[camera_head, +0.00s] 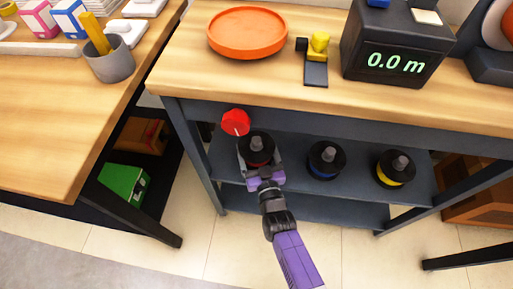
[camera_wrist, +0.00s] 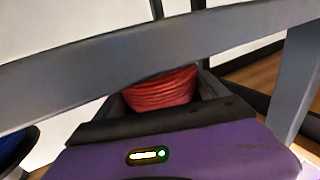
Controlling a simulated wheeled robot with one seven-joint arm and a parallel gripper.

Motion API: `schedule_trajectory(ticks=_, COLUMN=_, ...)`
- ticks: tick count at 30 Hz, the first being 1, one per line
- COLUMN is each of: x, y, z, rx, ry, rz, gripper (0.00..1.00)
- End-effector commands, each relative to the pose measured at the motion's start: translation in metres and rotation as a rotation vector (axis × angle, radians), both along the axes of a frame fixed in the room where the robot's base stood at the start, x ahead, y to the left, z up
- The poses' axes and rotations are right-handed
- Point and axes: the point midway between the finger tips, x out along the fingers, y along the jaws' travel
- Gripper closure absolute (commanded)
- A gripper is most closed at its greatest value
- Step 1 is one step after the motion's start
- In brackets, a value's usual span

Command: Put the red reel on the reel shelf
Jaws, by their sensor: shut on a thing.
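The red reel (camera_head: 257,145) has a dark top flange, a grey knob and red winding. It is at the left end of the grey shelf (camera_head: 290,150) under the wooden worktop, beside a blue-wound reel (camera_head: 325,159) and a yellow-wound reel (camera_head: 394,168). My gripper (camera_head: 259,167) reaches in from the front, its fingers on either side of the red reel, shut on it. In the wrist view the red winding (camera_wrist: 162,90) sits between the fingers, partly hidden by the gripper body. I cannot tell whether the reel rests on the shelf or is slightly above it.
A red round piece (camera_head: 235,122) is just behind and left of the reel. The worktop above holds an orange tray (camera_head: 248,34), a small yellow-and-black device (camera_head: 317,58) and a black display box (camera_head: 396,46). A table leg stands left of the shelf.

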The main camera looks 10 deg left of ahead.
Motion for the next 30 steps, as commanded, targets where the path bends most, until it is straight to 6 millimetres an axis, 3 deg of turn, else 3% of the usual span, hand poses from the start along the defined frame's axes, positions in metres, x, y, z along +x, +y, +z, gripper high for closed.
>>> schedule_trajectory(ticks=14, x=0.001, y=0.0, z=-0.007, rx=0.001, ry=-0.004, rz=-0.001, gripper=0.84)
schedule_trajectory(ticks=15, x=0.001, y=0.0, z=-0.007, rx=0.001, ry=-0.004, rz=-0.001, gripper=0.13)
schedule_trajectory(ticks=17, x=0.001, y=0.0, z=-0.007, rx=0.001, ry=-0.004, rz=-0.001, gripper=0.02)
schedule_trajectory(ticks=26, x=-0.002, y=-0.001, z=-0.009, rx=-0.001, ry=0.002, rz=0.0, gripper=0.0)
schedule_trajectory(ticks=30, x=-0.016, y=-0.006, z=-0.007, rx=-0.001, ry=0.002, rz=0.001, gripper=0.0)
